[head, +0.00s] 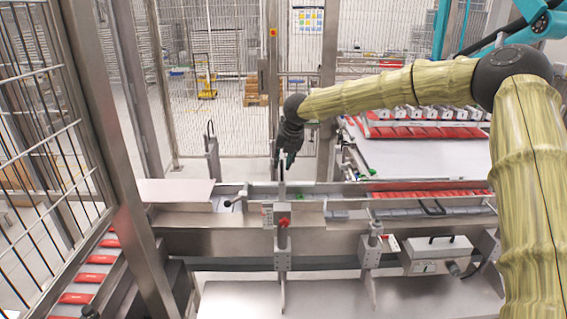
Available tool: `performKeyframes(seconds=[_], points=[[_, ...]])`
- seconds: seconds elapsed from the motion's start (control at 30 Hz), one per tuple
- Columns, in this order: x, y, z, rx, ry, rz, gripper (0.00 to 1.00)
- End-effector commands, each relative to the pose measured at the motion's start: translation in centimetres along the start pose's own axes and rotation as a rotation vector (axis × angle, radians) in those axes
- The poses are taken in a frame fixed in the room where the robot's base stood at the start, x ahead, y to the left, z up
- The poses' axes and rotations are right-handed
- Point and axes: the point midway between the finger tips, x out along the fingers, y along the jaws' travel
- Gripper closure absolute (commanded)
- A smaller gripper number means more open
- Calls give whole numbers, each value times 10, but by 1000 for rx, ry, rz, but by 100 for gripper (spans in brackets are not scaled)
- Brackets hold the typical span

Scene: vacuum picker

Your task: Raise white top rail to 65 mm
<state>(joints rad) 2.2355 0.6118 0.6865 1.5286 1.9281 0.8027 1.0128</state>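My gripper (284,161) points down at the centre of the head view, over the back side of the conveyor frame (210,240). Its dark fingers are at the top of a thin upright post (282,185); whether they touch it I cannot tell, nor whether they are open or shut. Below, a vertical bracket with a red knob (283,221) stands on the front of the frame. A pale long rail (335,190) runs left to right along the conveyor behind the bracket; I cannot be sure it is the white top rail. No height scale is readable.
A second bracket (373,245) and a grey box with a black handle (437,254) stand on the right front. A black-knobbed lever (230,201) is left of the post. Red packs (430,193) lie on the conveyor. A mesh fence (45,120) closes the left side.

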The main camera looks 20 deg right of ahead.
Motion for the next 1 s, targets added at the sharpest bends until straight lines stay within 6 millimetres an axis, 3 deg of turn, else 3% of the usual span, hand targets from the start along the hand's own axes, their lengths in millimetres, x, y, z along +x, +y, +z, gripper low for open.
performKeyframes(seconds=[0.3, 0.47, 1.0], points=[[2, -1, -2, -1, 4, -2, 67], [-7, -1, -2, 0, 3, -1, 67], [-97, -1, -1, 0, 2, -1, 67]])
